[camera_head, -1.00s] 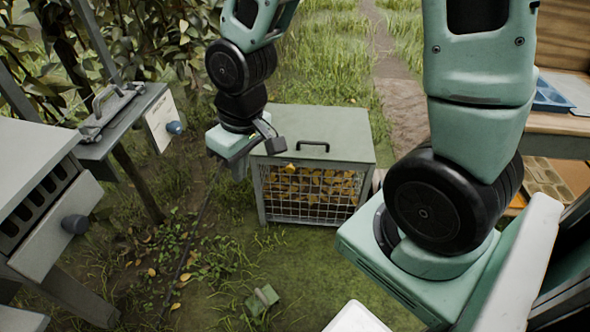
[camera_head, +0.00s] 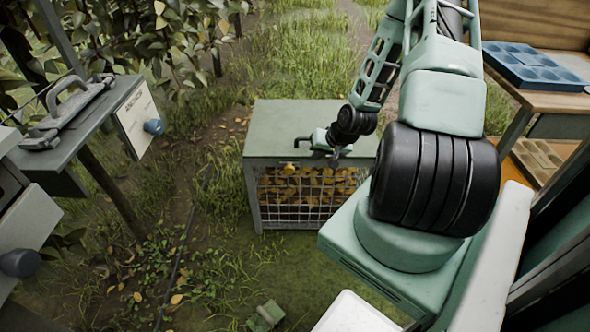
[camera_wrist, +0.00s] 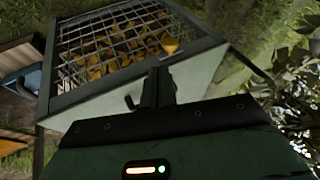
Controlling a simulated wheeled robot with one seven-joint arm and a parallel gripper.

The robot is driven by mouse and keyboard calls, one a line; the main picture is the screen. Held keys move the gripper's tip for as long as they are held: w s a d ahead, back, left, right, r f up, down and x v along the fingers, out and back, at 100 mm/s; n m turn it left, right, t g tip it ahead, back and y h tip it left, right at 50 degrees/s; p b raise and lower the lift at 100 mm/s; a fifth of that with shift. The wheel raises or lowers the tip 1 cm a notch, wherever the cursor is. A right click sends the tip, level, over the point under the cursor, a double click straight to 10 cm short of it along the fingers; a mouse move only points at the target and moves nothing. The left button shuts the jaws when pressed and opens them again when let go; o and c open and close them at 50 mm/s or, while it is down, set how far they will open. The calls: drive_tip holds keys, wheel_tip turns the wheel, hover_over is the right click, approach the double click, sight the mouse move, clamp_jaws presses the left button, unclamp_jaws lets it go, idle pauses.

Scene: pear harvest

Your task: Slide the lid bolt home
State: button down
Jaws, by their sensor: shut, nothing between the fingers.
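A grey-green crate (camera_head: 262,137) stands on the grass in the head view, its flat lid down. Its wire mesh front shows yellow contents. My gripper (camera_head: 335,160) is over the right part of the lid's front edge, apart from the knob. In the wrist view its fingers (camera_wrist: 158,86) are together and empty. My gripper partly hides the lid handle (camera_head: 303,139). How far the bolt is slid cannot be told.
At left stands a grey post-borne shelf (camera_head: 75,130) with a metal latch and a white plate with a blue knob (camera_head: 153,127). At right is a wooden table (camera_head: 560,103) with a blue tray (camera_head: 535,68). Grass in front of the crate is mostly clear.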

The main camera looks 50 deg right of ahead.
sight(286, 168)
drive_tip(key=shift+m+t+h, duration=0.3)
drive_tip(key=shift+m+t, duration=0.1)
drive_tip(key=shift+m, duration=0.3)
drive_tip(key=d+f, duration=0.1)
drive_tip(key=s+d+f, duration=0.1)
drive_tip(key=d, duration=0.1)
drive_tip(key=shift+f, duration=0.4)
drive_tip(key=w+a+f+b, duration=0.1)
drive_tip(key=w+f+b, duration=0.1)
drive_tip(key=w+f, duration=0.6)
drive_tip(key=shift+w+a+f, duration=0.25)
drive_tip(key=shift+w+f, duration=0.15)
drive_tip(key=shift+w, duration=0.05)
drive_tip(key=shift+w+a, duration=1.65)
drive_tip(key=shift+w, duration=0.3)
